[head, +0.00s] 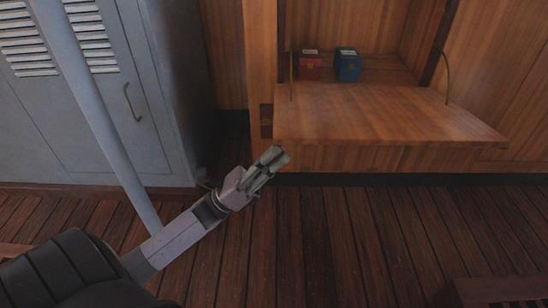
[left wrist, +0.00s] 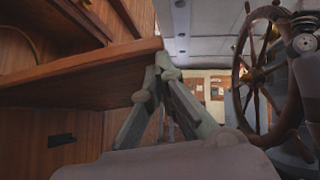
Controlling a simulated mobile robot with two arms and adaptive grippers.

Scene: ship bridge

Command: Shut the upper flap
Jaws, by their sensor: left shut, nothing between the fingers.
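The upper flap (head: 385,115) is a wooden panel folded down, lying open and roughly level in front of a cabinet compartment. It hangs from a stay on each side. In the left wrist view the flap (left wrist: 75,75) shows from below its edge at the upper left. My left gripper (head: 280,157) is shut and empty, by the flap's front left corner in the head view. In the left wrist view its fingertips (left wrist: 162,62) meet close to the flap's edge; I cannot tell whether they touch it. My right gripper is not in view.
A red box (head: 309,65) and a blue box (head: 347,65) stand inside the compartment behind the flap. A grey metal locker (head: 130,90) stands at the left. A ship's wheel (left wrist: 262,75) is at the right in the left wrist view. The plank floor (head: 350,240) before the cabinet is clear.

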